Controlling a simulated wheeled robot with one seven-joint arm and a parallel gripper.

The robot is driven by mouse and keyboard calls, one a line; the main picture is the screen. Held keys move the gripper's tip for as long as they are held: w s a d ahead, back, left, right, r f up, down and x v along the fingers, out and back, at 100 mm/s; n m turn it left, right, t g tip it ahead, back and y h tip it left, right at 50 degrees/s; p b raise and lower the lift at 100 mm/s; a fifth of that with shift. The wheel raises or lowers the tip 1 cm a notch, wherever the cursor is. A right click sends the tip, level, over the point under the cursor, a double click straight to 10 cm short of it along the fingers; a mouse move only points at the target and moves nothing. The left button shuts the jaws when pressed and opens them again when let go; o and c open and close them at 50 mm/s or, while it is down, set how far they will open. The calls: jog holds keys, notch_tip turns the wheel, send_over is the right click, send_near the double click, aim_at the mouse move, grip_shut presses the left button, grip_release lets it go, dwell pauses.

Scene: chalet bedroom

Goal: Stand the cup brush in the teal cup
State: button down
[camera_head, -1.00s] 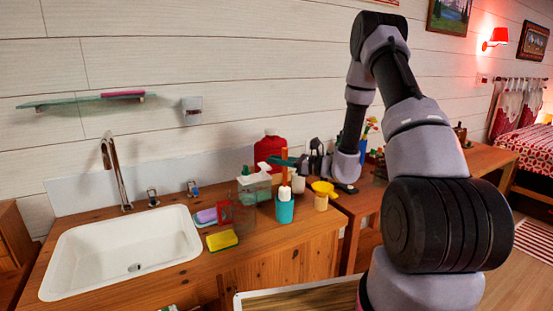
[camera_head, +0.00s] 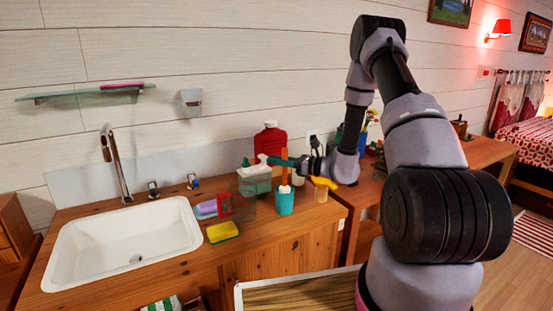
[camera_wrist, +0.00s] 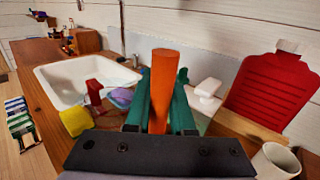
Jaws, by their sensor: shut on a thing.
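The cup brush has an orange handle (camera_head: 284,171) and a white lower part (camera_head: 285,189). It stands nearly upright at the teal cup (camera_head: 285,203), its lower end at the cup's rim and overlapping its mouth. How deep it sits inside is hidden. My gripper (camera_head: 280,161) has green fingers and is shut on the upper handle, above the cup. In the wrist view the orange handle (camera_wrist: 163,78) rises between the two fingers (camera_wrist: 160,105); the teal cup is hidden there.
A green dispenser (camera_head: 256,180) and red bottle (camera_head: 270,143) stand behind. Sponges (camera_head: 222,232) and a red item lie left, beside the white sink (camera_head: 120,240). Bare counter lies in front of the cup.

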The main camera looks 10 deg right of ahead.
jog(key=shift+f, duration=1.25)
jog(key=c, duration=0.7)
grip_release()
jog(key=v, duration=1)
jog(key=shift+s+d, duration=0.25)
jog(key=shift+d, duration=0.05)
